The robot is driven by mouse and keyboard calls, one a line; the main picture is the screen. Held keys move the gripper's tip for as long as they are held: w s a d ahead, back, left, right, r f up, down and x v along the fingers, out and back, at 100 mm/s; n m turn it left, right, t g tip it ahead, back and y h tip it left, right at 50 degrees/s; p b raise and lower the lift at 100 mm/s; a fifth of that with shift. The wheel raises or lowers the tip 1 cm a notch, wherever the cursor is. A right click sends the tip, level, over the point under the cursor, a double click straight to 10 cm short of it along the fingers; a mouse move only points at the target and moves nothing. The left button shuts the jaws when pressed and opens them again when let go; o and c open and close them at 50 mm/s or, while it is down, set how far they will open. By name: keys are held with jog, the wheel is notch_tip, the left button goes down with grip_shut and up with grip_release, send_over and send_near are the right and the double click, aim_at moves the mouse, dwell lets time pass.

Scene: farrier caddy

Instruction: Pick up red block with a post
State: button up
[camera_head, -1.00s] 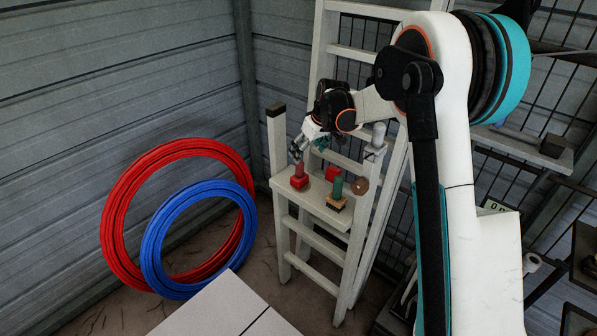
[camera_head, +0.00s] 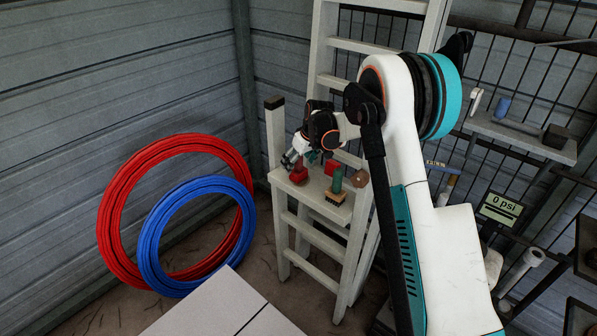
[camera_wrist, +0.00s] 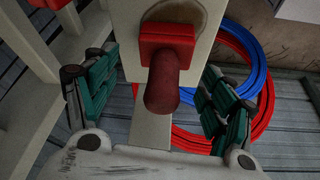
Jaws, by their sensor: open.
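The red block with a post (camera_head: 298,175) stands upright on the narrow white shelf of the stepladder, near the shelf's left end. In the wrist view its square red base (camera_wrist: 182,36) and darker red round post (camera_wrist: 162,92) show between the fingers, with the post pointing toward the camera. My gripper (camera_head: 291,162) is right by the block in the head view, partly covering it. In the wrist view my gripper (camera_wrist: 158,68) is open, with one green-padded finger on each side of the block and visible gaps. I see no contact.
Another red block (camera_head: 332,167), a green post on a tan base (camera_head: 337,192) and a brown round piece (camera_head: 360,178) share the shelf (camera_head: 318,203) to the right. Red (camera_head: 118,190) and blue (camera_head: 150,243) hoops lean on the wall at left.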

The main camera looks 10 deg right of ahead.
aim_at(296, 167)
jog(key=b+x, duration=0.1)
jog(key=x, duration=0.3)
jog(key=shift+a, duration=0.1)
jog(key=shift+r, duration=0.1)
jog(key=shift+c, duration=0.6)
jog(key=c, duration=1.3)
notch_tip(296, 167, up, 20)
jog(key=p, duration=0.5)
